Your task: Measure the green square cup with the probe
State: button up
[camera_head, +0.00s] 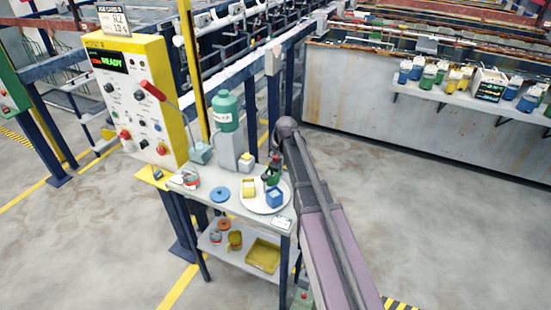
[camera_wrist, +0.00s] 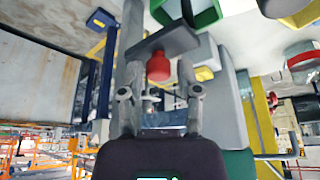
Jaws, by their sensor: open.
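The green square cup (camera_head: 269,173) is on the round white plate (camera_head: 254,207), partly hidden behind my arm's end. In the wrist view it shows large at the top edge, cut off (camera_wrist: 208,15). A yellow cup (camera_head: 249,187) and a blue cup (camera_head: 274,197) share the plate. My gripper (camera_wrist: 160,92) is open, its fingers either side of a red cylinder (camera_wrist: 158,68) joined to a dark flat piece (camera_wrist: 165,41). This may be the probe; I cannot tell whether the fingers touch it. In the head view, my gripper is low over the table's back edge.
A yellow control panel (camera_head: 128,85) stands left. A lower shelf holds a yellow tray (camera_head: 263,255). The floor at right is clear.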

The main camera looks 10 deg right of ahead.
grip_shut()
jog(key=shift+r, duration=0.1)
notch_tip(320, 180, up, 6)
jog(key=p, duration=0.5)
jog(key=shift+f+p, duration=0.2)
jog(key=shift+p, duration=0.2)
jog(key=shift+w, duration=0.1)
